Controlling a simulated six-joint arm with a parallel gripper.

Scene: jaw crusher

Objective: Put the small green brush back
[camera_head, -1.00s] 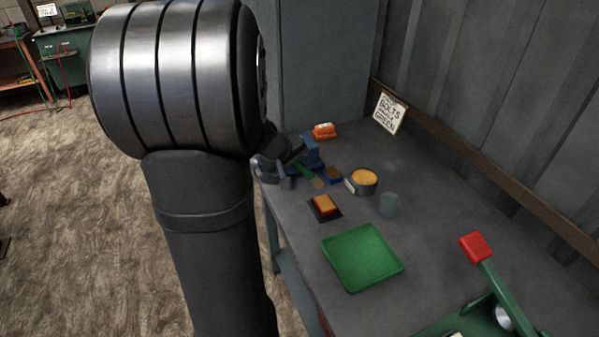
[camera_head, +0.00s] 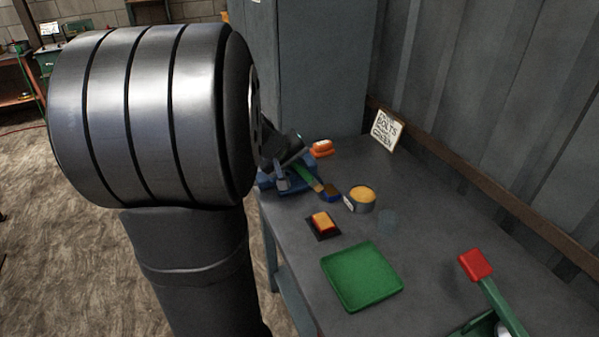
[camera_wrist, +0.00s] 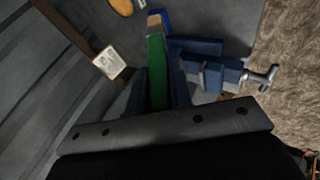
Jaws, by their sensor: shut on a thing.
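The small green brush (camera_head: 308,177) is held in my gripper (camera_head: 296,166), over the near side of the blue vise (camera_head: 268,181). Its pale tip points down and to the right in the head view. In the wrist view, my gripper (camera_wrist: 158,92) is shut around the green handle (camera_wrist: 156,60), with one finger on each side. The tan end (camera_wrist: 154,20) sticks out ahead, close to a blue block. I cannot tell whether the brush touches the bench. The handle's rear is hidden by the gripper.
A blue block with a brown top (camera_head: 331,193) and a can with yellow contents (camera_head: 361,199) stand right of the brush. An orange object (camera_head: 321,148) lies behind. A sign (camera_head: 386,130) leans at the wall.

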